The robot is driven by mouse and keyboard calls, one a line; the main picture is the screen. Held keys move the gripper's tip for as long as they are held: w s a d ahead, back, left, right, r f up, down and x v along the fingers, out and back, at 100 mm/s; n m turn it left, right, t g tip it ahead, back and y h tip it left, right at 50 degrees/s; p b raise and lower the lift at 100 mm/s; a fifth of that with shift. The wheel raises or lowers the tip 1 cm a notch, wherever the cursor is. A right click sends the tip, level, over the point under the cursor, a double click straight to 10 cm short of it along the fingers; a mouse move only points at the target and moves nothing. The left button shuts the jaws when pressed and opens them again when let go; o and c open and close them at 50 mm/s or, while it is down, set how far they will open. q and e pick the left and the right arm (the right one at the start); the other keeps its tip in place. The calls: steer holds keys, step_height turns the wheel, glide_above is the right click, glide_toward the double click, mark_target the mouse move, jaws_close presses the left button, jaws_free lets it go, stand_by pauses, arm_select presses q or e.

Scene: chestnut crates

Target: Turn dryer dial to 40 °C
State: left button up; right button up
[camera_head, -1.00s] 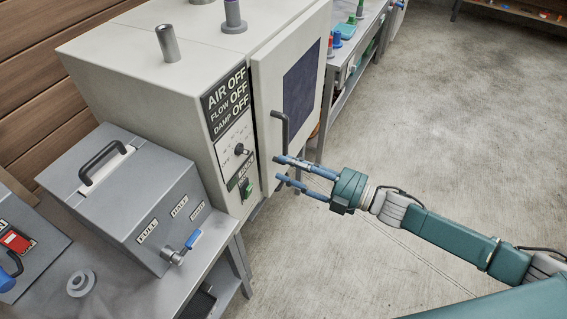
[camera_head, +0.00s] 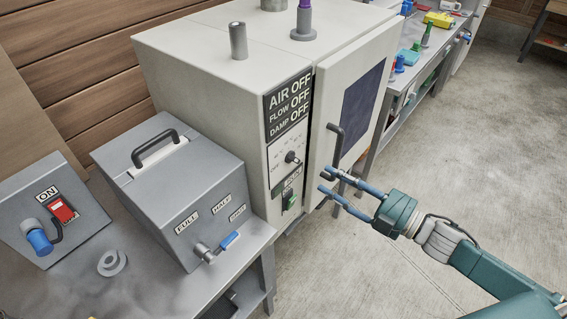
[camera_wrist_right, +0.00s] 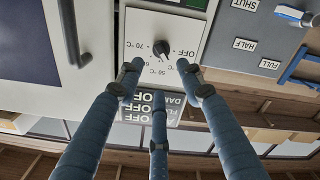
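The dryer (camera_head: 215,95) is a pale grey cabinet with a black sign reading AIR OFF, FLOW OFF, DAMP OFF. Its small black dial (camera_head: 292,157) sits on a white plate below the sign. In the right wrist view the dial (camera_wrist_right: 161,48) appears upside down, with OFF, 50 °C and 70 °C printed around it; its exact setting is hard to read. My right gripper (camera_head: 329,182) is open and empty, in front of the dryer, right of and lower than the dial. In the wrist view its spread fingers (camera_wrist_right: 159,82) point at the dial, apparently without touching it. My left gripper is not in view.
The dryer door (camera_head: 350,110) with its dark handle (camera_head: 335,145) is close to my right fingers. A green switch (camera_head: 290,202) is below the dial. A grey box with a blue-handled valve (camera_head: 215,247) stands left. The floor at right is clear.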

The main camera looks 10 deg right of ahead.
mark_target(298, 160)
steer(key=p+x, duration=0.2)
steer(key=x, duration=0.7)
steer(key=shift+w+r, duration=0.1)
steer(key=shift+r, duration=0.05)
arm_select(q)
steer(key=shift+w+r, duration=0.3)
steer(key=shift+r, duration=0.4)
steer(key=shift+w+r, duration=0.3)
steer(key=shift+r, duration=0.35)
arm_select(e)
steer(key=shift+w+a, duration=0.45)
steer(key=shift+w, duration=0.05)
steer(key=c, duration=1)
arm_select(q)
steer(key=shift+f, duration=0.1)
arm_select(e)
steer(key=shift+o, duration=0.2)
